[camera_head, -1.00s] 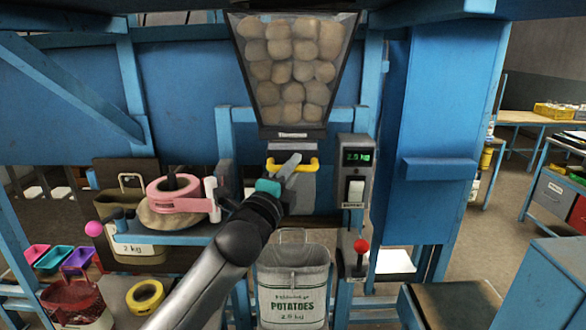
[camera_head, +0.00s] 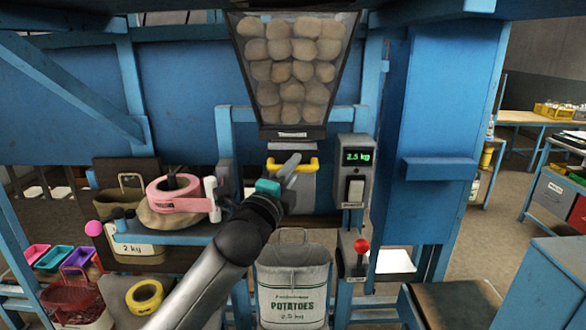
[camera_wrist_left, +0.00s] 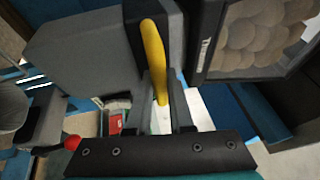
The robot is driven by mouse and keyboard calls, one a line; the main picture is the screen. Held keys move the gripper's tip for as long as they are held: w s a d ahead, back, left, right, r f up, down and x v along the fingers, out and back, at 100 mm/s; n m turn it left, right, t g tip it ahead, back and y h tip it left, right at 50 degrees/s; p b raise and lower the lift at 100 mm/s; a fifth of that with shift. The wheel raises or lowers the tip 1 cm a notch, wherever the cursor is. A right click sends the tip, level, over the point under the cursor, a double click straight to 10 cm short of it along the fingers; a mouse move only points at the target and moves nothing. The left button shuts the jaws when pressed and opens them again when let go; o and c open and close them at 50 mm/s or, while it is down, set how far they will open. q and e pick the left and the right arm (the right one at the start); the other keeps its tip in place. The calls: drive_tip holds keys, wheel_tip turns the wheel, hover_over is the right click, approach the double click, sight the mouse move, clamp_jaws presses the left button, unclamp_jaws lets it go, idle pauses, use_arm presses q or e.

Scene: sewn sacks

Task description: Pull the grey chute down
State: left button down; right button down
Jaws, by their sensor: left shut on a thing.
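The grey chute (camera_head: 304,190) hangs below the potato hopper (camera_head: 292,75) in the head view. A yellow handle (camera_head: 310,164) runs across its top front. My left gripper (camera_head: 291,166) reaches in from the lower left and is shut on the yellow handle. In the left wrist view the yellow handle (camera_wrist_left: 154,60) lies between my fingers (camera_wrist_left: 161,115), with the grey chute (camera_wrist_left: 85,60) beside it. My arm hides part of the chute. My right gripper is not in view.
An open potato sack (camera_head: 292,280) stands below the chute. A scale display (camera_head: 356,157) reading 2.5 kg is at the right, above a red-knobbed lever (camera_head: 361,246). A pink tape dispenser (camera_head: 175,194) sits at the left. A blue column (camera_head: 440,120) bounds the right side.

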use_arm(q)
wheel_tip(320, 180, down, 16)
drive_tip(key=b, duration=1)
drive_tip(key=shift+f+b, duration=0.25)
drive_tip(key=shift+b, duration=0.1)
drive_tip(key=shift+f, duration=0.1)
drive_tip(key=c, duration=0.8)
unclamp_jaws()
drive_tip(key=shift+s+a, duration=0.1)
drive_tip(key=v, duration=1.5)
